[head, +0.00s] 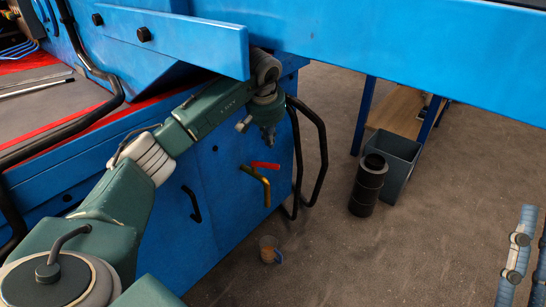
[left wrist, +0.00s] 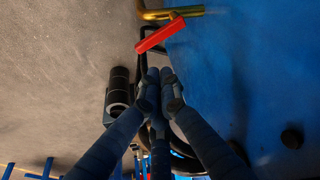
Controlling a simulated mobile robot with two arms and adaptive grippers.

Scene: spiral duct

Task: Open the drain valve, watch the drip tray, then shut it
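The drain valve is a brass pipe (head: 266,190) on the blue cabinet's side, bent downward, with a red lever (head: 265,165) above it. The lever (left wrist: 160,34) and pipe (left wrist: 172,13) also show in the left wrist view. I see no stream at the outlet. A small clear cup with brownish contents (head: 267,249) stands on the floor below; I see no separate drip tray. My left gripper (head: 268,138) is above the lever, apart from it; its fingers (left wrist: 160,80) are together and empty. My right gripper's fingers (head: 517,256) show partly at lower right; their state is unclear.
A blue beam (head: 400,50) crosses above. Black bent tubes (head: 322,150) rise right of the valve. A black cylinder (head: 368,186) and a grey bin (head: 396,158) stand farther right. A black handle (head: 191,203) is left of the valve. Floor between is clear.

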